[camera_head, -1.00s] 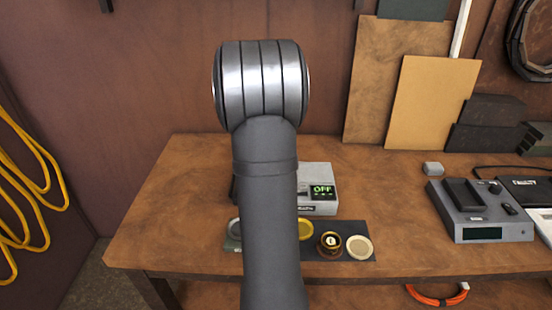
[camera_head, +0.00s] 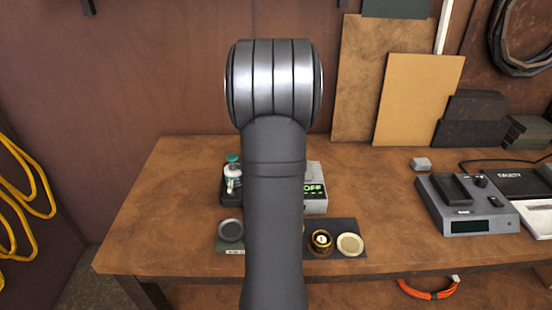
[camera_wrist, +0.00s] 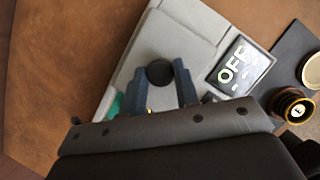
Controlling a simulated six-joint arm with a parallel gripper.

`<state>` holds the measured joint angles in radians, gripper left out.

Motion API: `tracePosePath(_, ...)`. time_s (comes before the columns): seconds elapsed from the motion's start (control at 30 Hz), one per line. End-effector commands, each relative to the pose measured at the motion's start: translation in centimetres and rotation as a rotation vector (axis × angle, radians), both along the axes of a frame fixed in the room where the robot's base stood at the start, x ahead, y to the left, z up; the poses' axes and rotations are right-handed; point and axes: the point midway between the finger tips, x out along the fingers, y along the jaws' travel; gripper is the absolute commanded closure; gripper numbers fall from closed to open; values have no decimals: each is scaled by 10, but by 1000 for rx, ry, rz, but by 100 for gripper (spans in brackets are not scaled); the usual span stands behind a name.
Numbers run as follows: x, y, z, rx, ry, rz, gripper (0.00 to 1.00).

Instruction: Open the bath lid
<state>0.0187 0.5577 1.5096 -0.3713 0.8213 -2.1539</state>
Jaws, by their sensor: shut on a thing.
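The bath is a light grey box with a lit green OFF display (camera_head: 314,188). In the head view it stands on the bench, mostly hidden behind my arm. In the wrist view its grey lid (camera_wrist: 188,32) lies below my gripper, with a round black knob (camera_wrist: 158,72) on it. My gripper (camera_wrist: 160,80) has its two fingers on either side of this knob and is shut on it. Whether the lid is raised at all cannot be told. My gripper is hidden in the head view.
A grey device (camera_head: 466,205) stands right. The bench's left side is clear.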

Motion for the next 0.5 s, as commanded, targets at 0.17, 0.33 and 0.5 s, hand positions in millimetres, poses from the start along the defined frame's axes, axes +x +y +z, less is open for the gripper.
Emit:
tracePosePath(0.17,0,-10,1,0,-4,1,100)
tracePosePath(0.33,1,-9,1,0,-4,2,100)
tracePosePath(0.5,0,-9,1,-1,-3,2,51)
